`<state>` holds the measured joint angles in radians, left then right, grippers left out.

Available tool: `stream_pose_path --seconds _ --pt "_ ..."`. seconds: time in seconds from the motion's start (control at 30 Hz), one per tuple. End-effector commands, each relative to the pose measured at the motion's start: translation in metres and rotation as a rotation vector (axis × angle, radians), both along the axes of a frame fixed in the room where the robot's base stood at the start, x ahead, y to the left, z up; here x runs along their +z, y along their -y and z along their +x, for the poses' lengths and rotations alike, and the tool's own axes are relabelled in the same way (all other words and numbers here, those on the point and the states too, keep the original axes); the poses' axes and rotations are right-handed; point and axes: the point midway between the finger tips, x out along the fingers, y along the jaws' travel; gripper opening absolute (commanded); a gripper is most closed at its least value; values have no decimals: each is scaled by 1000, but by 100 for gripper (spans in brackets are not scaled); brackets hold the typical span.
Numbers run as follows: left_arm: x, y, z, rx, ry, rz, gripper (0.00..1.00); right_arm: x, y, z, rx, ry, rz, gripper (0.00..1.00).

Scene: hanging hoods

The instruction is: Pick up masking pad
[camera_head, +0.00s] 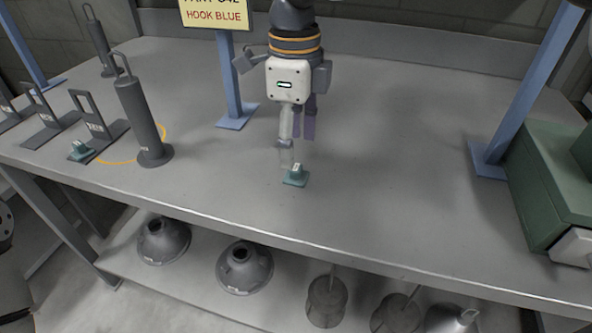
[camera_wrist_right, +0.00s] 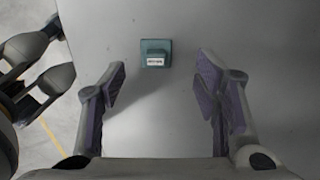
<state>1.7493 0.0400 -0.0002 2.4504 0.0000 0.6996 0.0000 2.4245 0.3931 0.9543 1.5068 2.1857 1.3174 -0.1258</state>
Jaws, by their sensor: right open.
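The masking pad (camera_head: 296,176) is a small teal block with a pale label, lying on the grey workbench (camera_head: 400,180) near its front edge. It also shows in the right wrist view (camera_wrist_right: 155,54), apart from the fingers. My right gripper (camera_head: 296,150) is above the bench just behind the pad, pointing down. In the wrist view its purple-padded fingers (camera_wrist_right: 162,88) are wide apart with nothing between them. Dark jointed parts at the left edge of the wrist view look like my left gripper, cut off by the frame. A similar teal block (camera_head: 82,150) sits by a stand at the left.
A grey cylinder with a hook (camera_head: 141,115) stands at left near several upright frames (camera_head: 92,112). Blue posts (camera_head: 232,85) rise from the bench. A green box (camera_head: 550,180) stands at right. Conical hoods (camera_head: 245,268) are on the lower shelf. The bench right of the pad is clear.

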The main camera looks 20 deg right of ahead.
Motion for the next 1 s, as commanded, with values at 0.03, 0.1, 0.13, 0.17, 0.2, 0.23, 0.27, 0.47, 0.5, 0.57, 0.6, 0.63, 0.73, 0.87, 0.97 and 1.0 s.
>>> stream_pose_path --seconds 0.03,0.1,0.13,0.17,0.2,0.23,0.27,0.47,0.5,0.57,0.6,0.63,0.73,0.87,0.97,1.0 --pt "1 0 2 0 5 0 40 -6 0 -2 0 -1 -2 57" --pt "3 0 4 0 13 0 40 -19 0 -6 2 1 -3 57" --pt "4 0 5 0 16 0 40 -25 0 -7 3 1 -3 57" --pt "5 0 5 0 19 0 40 -30 0 -9 2 2 -1 57" --pt "4 0 4 0 16 0 40 -39 0 -8 0 0 -2 57" --pt "3 0 4 0 15 0 40 -43 0 -8 0 -1 -1 57" --pt "3 0 4 0 14 0 40 -47 0 -8 0 0 -1 57" --pt "3 0 4 0 13 0 40 -52 0 -7 0 2 0 57" --pt "3 0 4 0 13 0 40 -51 0 -7 0 2 0 57" --pt "3 0 4 0 13 0 40 -51 0 -7 0 2 0 48" --pt "3 0 4 0 13 0 40 -51 0 -7 0 2 0 39" --pt "3 0 4 0 13 0 40 -51 0 -7 0 2 0 32" --pt "3 0 4 0 13 0 40 -51 0 -7 0 2 0 15" --pt "3 0 4 0 13 0 40 -51 0 -7 0 2 0 15" --pt "3 0 4 0 13 0 40 -51 0 -7 0 2 0 15" --pt "3 0 4 0 13 0 40 -51 0 -7 0 2 -1 15"
